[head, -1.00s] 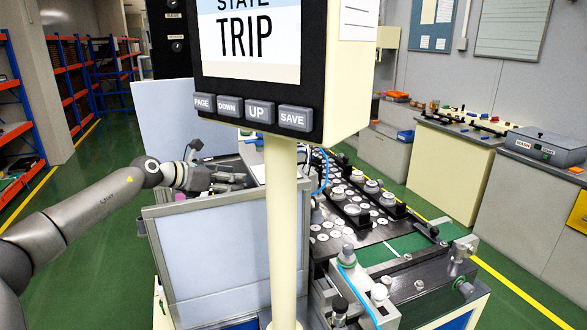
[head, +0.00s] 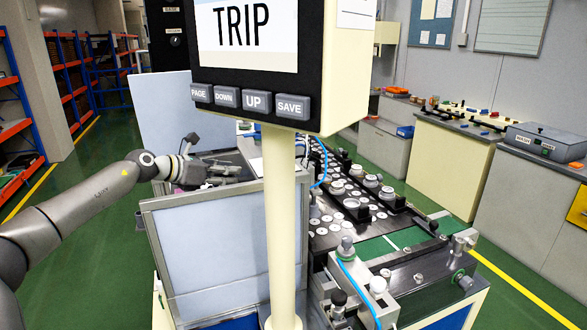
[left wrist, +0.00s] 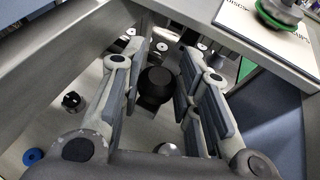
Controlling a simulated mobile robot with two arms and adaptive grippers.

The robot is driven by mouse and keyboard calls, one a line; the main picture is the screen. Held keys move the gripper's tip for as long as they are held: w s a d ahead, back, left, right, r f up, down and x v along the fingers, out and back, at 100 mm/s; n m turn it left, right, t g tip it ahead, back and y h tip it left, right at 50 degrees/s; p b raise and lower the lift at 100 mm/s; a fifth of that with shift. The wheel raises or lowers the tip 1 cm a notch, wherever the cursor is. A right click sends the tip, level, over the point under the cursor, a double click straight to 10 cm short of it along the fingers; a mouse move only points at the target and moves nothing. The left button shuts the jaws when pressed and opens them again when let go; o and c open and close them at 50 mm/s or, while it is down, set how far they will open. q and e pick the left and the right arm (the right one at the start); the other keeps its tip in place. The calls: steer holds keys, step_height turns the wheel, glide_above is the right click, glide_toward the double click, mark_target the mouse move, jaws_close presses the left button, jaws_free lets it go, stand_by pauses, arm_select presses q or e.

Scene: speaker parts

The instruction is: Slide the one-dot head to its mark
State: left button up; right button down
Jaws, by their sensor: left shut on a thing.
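My left gripper (head: 245,170) is at the far left side of the machine in the head view, behind the grey panel. In the left wrist view its fingers (left wrist: 160,85) stand either side of a round black knob (left wrist: 154,88) and are shut on it. The knob sits above a grey metal surface. I see no dots on it, so I cannot tell whether it belongs to the one-dot head. No mark can be made out. My right gripper is not in view.
A display box (head: 260,60) on a cream post (head: 281,220) blocks part of the machine. A grey panel (head: 210,250) stands in front of the gripper. A smaller black knob (left wrist: 72,101) and a blue ring (left wrist: 33,157) lie left of the fingers.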

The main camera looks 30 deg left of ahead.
arm_select(q)
steer(key=s+a+b, duration=1.5)
steer(key=s+a, duration=0.4)
steer(key=s, duration=0.4)
steer(key=shift+s+r, duration=0.25)
steer(key=shift+s, duration=0.15)
steer(key=o, duration=1)
steer(key=shift+a+f+b, duration=0.1)
steer(key=shift+b, duration=0.2)
steer(key=shift+c, duration=0.2)
steer(key=shift+o, duration=0.7)
steer(key=shift+w+f, duration=0.1)
stand_by(2.9)
